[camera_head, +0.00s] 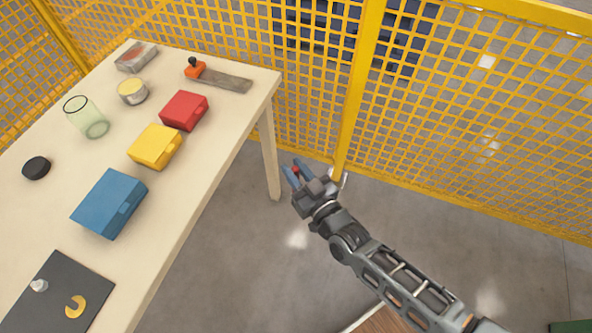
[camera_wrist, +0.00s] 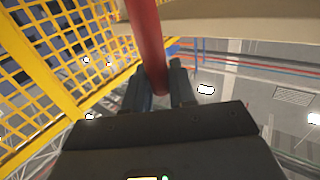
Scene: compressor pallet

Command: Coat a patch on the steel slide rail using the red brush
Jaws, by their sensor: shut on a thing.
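The steel slide rail (camera_head: 228,82) lies flat near the far right corner of the table, with an orange block bearing a black knob (camera_head: 195,69) at its left end. My gripper (camera_head: 297,172) is off the table's right side, apart from the rail, in front of the yellow fence. It is shut on the red brush, whose red handle (camera_wrist: 148,45) rises between the fingers in the wrist view. The brush's bristles cannot be made out. In the head view only a small red spot of it shows between the blue fingers.
The table (camera_head: 190,185) holds red (camera_head: 184,111), yellow (camera_head: 154,147) and blue (camera_head: 110,204) boxes, an open tin (camera_head: 132,92), a greenish glass (camera_head: 90,122), a black puck (camera_head: 36,168) and a dark mat (camera_head: 75,270). A yellow mesh fence (camera_head: 450,130) stands behind.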

